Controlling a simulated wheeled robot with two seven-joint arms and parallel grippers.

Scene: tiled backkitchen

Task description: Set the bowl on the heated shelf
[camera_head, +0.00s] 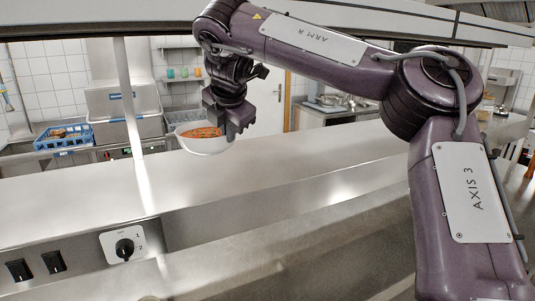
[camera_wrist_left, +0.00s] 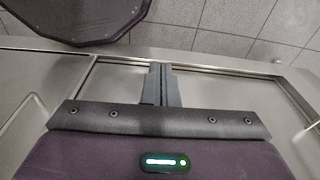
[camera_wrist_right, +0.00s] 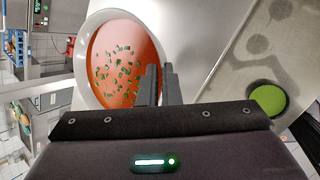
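A white bowl (camera_head: 207,146) of orange food with green bits is at the far edge of the steel shelf in the head view. The steel heated shelf (camera_head: 290,165) runs across the head view, with a knob and switches on its front. My right gripper (camera_head: 229,137) is at the bowl's right side. In the right wrist view its fingers (camera_wrist_right: 160,84) are close together on the rim of the bowl (camera_wrist_right: 84,38). I cannot tell whether the bowl touches the shelf. My left gripper (camera_wrist_left: 162,84) is shut and empty in the left wrist view, above a steel surface.
A post (camera_head: 131,110) rises from the shelf left of the bowl. A blue basket (camera_head: 63,146) stands behind at the left. A green round thing (camera_wrist_right: 268,99) lies below, beside the shelf, in the right wrist view. The shelf's middle and right are clear.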

